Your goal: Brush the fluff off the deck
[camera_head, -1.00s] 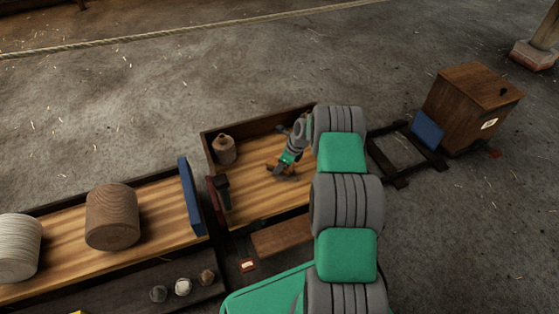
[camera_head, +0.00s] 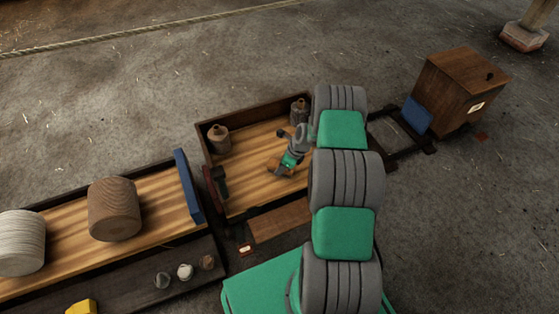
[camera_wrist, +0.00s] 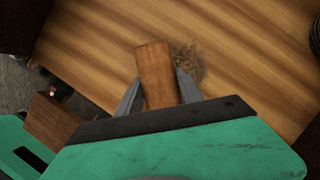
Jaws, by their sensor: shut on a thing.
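The deck (camera_head: 245,185) is a striped wooden floor with low dark walls on its far and left sides; it fills most of the wrist view (camera_wrist: 240,30). My gripper (camera_head: 284,164) is low over the deck. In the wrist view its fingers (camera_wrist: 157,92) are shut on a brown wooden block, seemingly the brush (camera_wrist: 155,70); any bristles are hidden. A dark, speckled patch that looks like the fluff (camera_wrist: 188,64) lies on the deck just right of the brush. I cannot tell whether the brush touches the deck.
Two brown jugs stand on the deck, one in the far left corner (camera_head: 218,138) and one at the far wall (camera_head: 299,110). A neighbouring deck at left holds a wooden drum (camera_head: 114,209) behind a blue end board (camera_head: 188,186). A wooden box (camera_head: 460,90) stands at right.

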